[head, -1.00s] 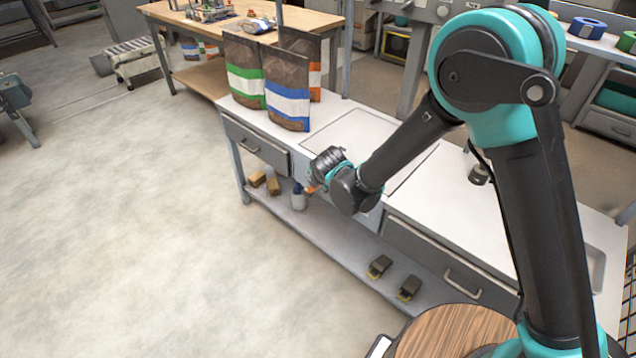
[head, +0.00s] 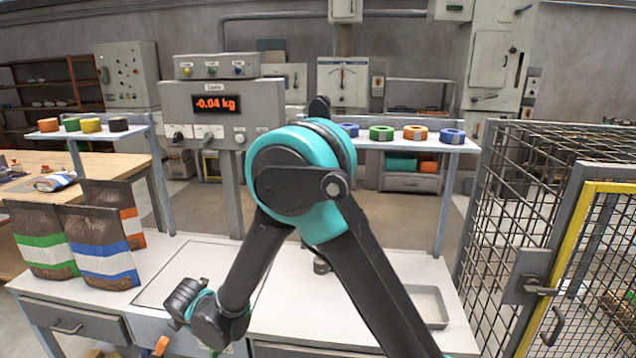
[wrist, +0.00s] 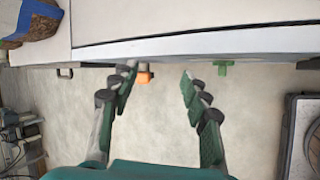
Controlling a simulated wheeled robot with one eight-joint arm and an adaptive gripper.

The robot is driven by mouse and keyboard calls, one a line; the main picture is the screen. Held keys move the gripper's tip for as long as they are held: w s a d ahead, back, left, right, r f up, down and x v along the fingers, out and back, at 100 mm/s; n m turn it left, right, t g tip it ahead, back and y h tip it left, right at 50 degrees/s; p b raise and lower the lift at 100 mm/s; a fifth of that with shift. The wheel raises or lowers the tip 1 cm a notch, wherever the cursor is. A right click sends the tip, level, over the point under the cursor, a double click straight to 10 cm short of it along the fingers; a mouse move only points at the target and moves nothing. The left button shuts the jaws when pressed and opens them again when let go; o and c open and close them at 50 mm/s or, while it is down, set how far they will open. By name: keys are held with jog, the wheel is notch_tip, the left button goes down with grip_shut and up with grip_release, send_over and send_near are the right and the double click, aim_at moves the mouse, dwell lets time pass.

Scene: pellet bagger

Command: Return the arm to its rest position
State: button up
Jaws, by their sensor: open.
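My arm shows in the head view, bent at a teal joint, with its forearm coming down over the front of the white bench (head: 300,312). My gripper (wrist: 158,76) is open and empty in the wrist view, its two fingers apart over bare floor in front of the bench edge. In the head view the wrist end is low, near the bench's front edge, and the fingers cannot be made out. An orange piece (wrist: 143,77) and a green piece (wrist: 222,68) stick out from the bench front, beyond the fingertips; whether a finger touches the orange one is unclear.
Filled bags, one with a green band (head: 42,240) and one with a blue band (head: 101,246), stand at the bench's left. A scale display (head: 216,104) reads -0.04 kg. A shelf with coloured rolls (head: 416,133) stands behind. A mesh cage (head: 515,215) closes off the right.

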jog(key=w+d+r+m, duration=0.1)
jog(key=w+d+m, duration=0.1)
jog(key=d, duration=0.3)
jog(key=w+d+r+m+h, duration=0.1)
jog(key=w+d+r+m, duration=0.1)
jog(key=w+d, duration=0.2)
jog(key=w+d+r+m, duration=0.1)
jog(key=w+d+m, duration=0.1)
jog(key=d, duration=0.5)
jog(key=shift+w+r+m+t+h, duration=0.3)
jog(key=shift+w+r+m+h, duration=0.1)
jog(key=shift+m, duration=0.1)
jog(key=w+d+r+m+h, duration=0.15)
jog(key=d+m, duration=0.25)
jog(key=d, duration=0.6)
jog(key=w+d+r+m, duration=0.15)
jog(key=d+m, duration=0.35)
jog(key=d, duration=0.5)
jog(key=s+d+m, duration=0.5)
jog(key=d, duration=0.3)
jog(key=s+d+f+m+g+h, duration=0.1)
jog(key=s+d+m, duration=0.4)
jog(key=d, duration=0.3)
jog(key=s+d+m, duration=0.5)
jog(key=d, duration=0.3)
jog(key=shift+f+m+g+h, duration=0.15)
jog(key=shift+m+g+h, duration=0.15)
jog(key=shift+h, duration=0.05)
